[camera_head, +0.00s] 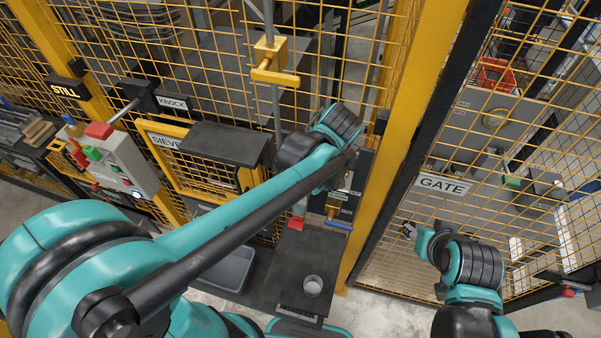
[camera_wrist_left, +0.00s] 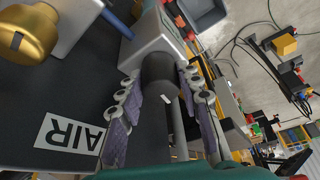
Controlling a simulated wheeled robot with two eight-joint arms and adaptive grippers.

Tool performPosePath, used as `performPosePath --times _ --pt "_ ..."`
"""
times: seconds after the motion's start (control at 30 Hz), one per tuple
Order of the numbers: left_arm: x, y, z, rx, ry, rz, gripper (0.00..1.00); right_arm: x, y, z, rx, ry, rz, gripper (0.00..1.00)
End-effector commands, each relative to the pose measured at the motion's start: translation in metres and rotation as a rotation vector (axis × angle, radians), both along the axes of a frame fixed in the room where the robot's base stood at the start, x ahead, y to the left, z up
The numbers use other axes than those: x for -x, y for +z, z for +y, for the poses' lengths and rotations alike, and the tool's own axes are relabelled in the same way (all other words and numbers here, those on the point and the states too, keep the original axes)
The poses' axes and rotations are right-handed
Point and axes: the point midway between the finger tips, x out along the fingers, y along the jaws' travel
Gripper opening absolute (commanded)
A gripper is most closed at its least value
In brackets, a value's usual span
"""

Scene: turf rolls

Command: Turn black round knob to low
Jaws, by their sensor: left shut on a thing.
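In the left wrist view the black round knob (camera_wrist_left: 160,70) sits on a grey housing (camera_wrist_left: 150,38) and carries a small white mark. My left gripper (camera_wrist_left: 160,88) has one finger on each side of the knob and is shut on it. In the head view my left arm reaches to the dark panel (camera_head: 359,176) by the yellow post, and its wrist hides the knob and the fingers. I cannot read a low marking. My right gripper (camera_head: 412,230) is in front of the mesh gate at the right, away from the panel; its fingers are too small to judge.
A brass knob (camera_wrist_left: 22,34) and an AIR label (camera_wrist_left: 70,135) are beside the black knob. Below the panel, a dark shelf (camera_head: 287,262) holds a small grey cup (camera_head: 313,286). A grey bin (camera_head: 232,268) is left of it. Yellow mesh fencing and a yellow post (camera_head: 398,130) bound the space.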

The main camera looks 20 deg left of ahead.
Motion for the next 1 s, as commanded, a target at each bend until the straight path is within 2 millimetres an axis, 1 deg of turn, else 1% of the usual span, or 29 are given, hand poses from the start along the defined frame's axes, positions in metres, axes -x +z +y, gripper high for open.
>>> performPosePath --times 0.2,0.4,0.97,1.0 --pt "-0.0013 -0.0004 0.0 -0.001 0.126 -0.001 0.06 0.0 -0.0039 0.0 0.0 0.0 0.0 0.4" --pt "-0.0014 -0.0003 0.0 -0.001 0.193 0.0 0.06 0.0 -0.0053 0.0 0.0 0.0 0.0 0.4" --pt "-0.0011 0.0 0.0002 0.001 0.222 -0.001 0.06 -0.0001 -0.0057 0.0 0.0 0.0 0.0 0.4" --pt "-0.001 0.0 0.0002 0.001 0.222 -0.001 0.42 -0.0001 -0.0057 0.0 0.0 0.0 0.0 0.4"
